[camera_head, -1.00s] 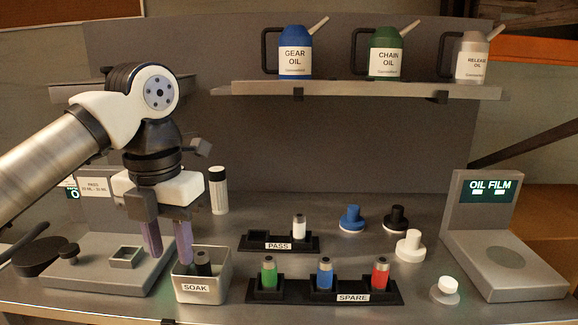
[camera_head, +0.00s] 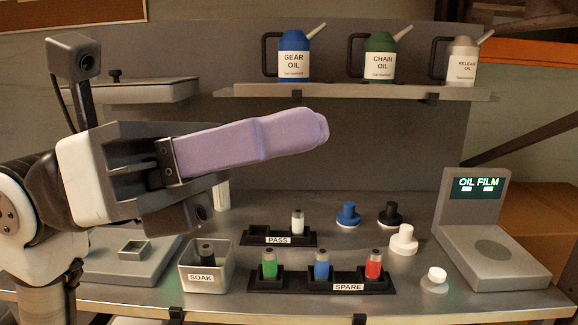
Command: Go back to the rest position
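My gripper (camera_head: 318,130) is large and close to the camera at the left, raised above the bench. Its long purple fingers point right and slightly up. I see them from the side, one overlapping the other, so the gap between them is hidden. No held object shows. The gripper is apart from the bench items and covers part of the back panel.
On the bench are a SOAK bin (camera_head: 225,277) holding a dark cylinder, a PASS rack (camera_head: 258,240) and a SPARE rack (camera_head: 348,286). An OIL FILM station (camera_head: 447,222) stands right. Three oil cans sit on the shelf (camera_head: 350,91). Space above the bench's right side is clear.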

